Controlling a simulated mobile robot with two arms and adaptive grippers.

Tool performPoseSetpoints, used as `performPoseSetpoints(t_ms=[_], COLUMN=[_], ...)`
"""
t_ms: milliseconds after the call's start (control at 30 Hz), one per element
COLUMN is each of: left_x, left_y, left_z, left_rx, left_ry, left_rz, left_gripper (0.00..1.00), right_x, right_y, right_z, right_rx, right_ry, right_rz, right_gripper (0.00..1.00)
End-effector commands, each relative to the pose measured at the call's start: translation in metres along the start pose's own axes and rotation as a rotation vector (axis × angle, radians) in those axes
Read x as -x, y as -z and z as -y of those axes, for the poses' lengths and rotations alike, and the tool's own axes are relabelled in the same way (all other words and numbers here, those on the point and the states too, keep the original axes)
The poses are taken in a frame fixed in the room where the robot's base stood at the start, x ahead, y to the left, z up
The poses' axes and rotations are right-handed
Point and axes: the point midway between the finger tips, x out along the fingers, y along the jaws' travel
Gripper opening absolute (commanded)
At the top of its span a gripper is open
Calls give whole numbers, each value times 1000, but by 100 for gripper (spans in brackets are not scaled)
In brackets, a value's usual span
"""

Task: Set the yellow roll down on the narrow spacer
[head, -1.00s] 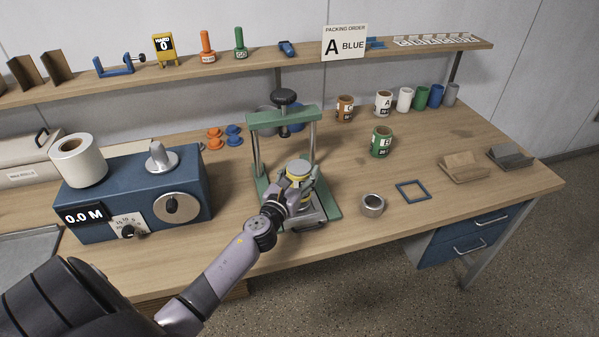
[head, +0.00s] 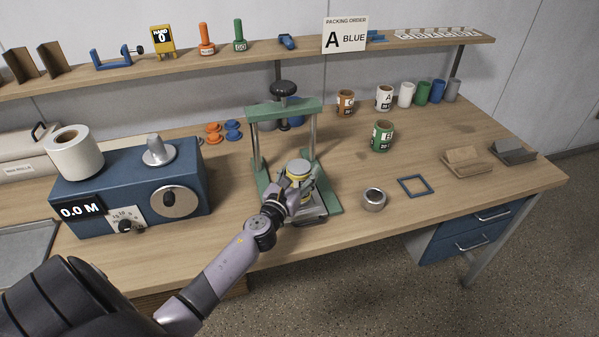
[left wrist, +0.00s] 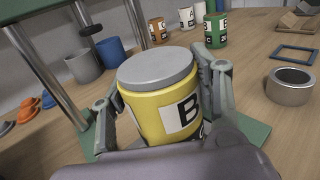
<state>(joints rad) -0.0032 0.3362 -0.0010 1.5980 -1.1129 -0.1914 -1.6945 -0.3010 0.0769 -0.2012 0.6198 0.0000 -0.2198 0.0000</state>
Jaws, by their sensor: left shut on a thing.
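The yellow roll (left wrist: 160,112) has a grey disc on top and a black-and-white label. It stands upright between the fingers of my left gripper (left wrist: 163,105), which is shut on it. In the head view the roll (head: 298,170) and the left gripper (head: 299,184) are at the front of the green press (head: 283,111), over its base. The roll's underside is hidden by the hand, so I cannot tell whether it touches anything. I cannot make out the narrow spacer for certain. My right gripper is not in view.
A grey metal ring (head: 373,199) and a blue square frame (head: 415,185) lie to the right of the press. A green roll (head: 382,137) stands behind them. The blue machine (head: 133,190) is at left. The press posts stand close behind the hand. The table front right is clear.

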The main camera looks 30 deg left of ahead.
Motion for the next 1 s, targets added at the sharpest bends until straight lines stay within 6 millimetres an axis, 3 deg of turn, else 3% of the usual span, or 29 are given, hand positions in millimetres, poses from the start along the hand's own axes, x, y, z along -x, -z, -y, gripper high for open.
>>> performPoseSetpoints(t_ms=[167, 200, 500, 867, 1000], left_x=[0, 0, 0, 2, 16], left_y=[0, 0, 0, 1, 2], left_z=[0, 0, 0, 0, 0], left_rx=[0, 0, 0, 0, -1], left_ry=[0, 0, 0, 0, 1], left_rz=[1, 1, 0, -2, -3], left_gripper=[25, 59, 79, 80, 80], right_x=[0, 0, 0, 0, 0], right_y=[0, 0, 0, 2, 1], right_z=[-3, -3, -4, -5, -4], right_rx=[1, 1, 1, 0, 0], right_ry=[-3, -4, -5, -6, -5], right_rz=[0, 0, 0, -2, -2], right_gripper=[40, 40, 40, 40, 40])
